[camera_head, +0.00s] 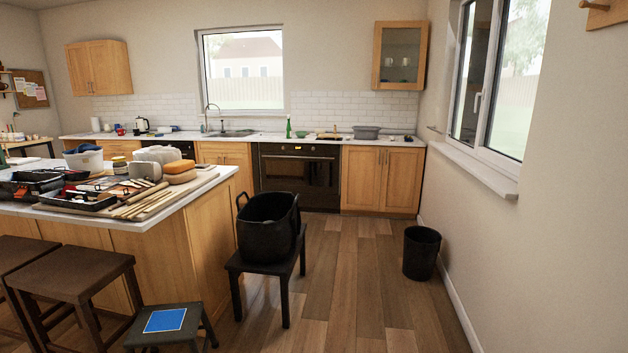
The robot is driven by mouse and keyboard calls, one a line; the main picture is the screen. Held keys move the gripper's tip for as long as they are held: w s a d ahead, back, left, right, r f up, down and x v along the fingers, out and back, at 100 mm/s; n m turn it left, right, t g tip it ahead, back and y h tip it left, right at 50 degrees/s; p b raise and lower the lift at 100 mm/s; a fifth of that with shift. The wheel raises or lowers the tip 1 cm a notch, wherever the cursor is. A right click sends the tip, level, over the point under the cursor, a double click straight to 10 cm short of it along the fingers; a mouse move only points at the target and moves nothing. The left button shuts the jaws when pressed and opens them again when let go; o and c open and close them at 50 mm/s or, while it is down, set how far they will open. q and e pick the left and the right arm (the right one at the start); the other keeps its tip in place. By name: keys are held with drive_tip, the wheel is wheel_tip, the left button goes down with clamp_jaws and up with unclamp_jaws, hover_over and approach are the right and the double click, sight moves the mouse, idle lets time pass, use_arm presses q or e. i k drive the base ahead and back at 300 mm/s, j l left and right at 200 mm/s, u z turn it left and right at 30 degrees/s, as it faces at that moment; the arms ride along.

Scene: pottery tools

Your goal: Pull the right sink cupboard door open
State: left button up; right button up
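The sink (232,134) with its curved tap (208,115) is set in the back counter under the window. Below it is a light wooden sink cupboard (228,153). Its upper front shows and looks shut. The kitchen island hides its lower part, and its handles are too small to make out. The cupboard stands far off across the room, just left of the dark oven. Neither of my grippers shows in the head view.
An island (206,218) loaded with pottery tools stands at left, with dark stools (73,277) and a blue-topped step stool (165,320) in front. A black basket (268,228) sits on a dark bench (285,268). A black bin (421,253) stands right. Wooden floor (350,270) between is clear.

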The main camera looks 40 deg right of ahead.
sight(241, 178)
drive_tip(key=z, duration=0.65)
drive_tip(key=i+l+z, duration=0.5)
drive_tip(key=i, duration=0.85)
drive_tip(key=i+z, duration=0.45)
drive_tip(key=i, duration=0.95)
drive_tip(key=i+u, duration=0.1)
drive_tip(key=i, duration=0.45)
drive_tip(key=i+u, duration=0.1)
drive_tip(key=i, duration=0.45)
drive_tip(key=i+l+u, duration=0.1)
drive_tip(key=i, duration=0.45)
drive_tip(key=i+l+u, duration=0.1)
drive_tip(key=i, duration=0.4)
drive_tip(key=i+l+u, duration=0.15)
drive_tip(key=i, duration=0.4)
drive_tip(key=i+l+u, duration=0.1)
drive_tip(key=i+l, duration=0.2)
drive_tip(key=i, duration=0.2)
drive_tip(key=i+j+u, duration=0.15)
drive_tip(key=i+u, duration=0.25)
drive_tip(key=i, duration=0.2)
drive_tip(key=i+l+u, duration=0.1)
drive_tip(key=i+u, duration=0.3)
drive_tip(key=i, duration=0.25)
drive_tip(key=i+l+u, duration=0.25)
drive_tip(key=i+u, duration=0.2)
drive_tip(key=i, duration=0.15)
drive_tip(key=i+u, duration=0.45)
drive_tip(key=i, duration=1)
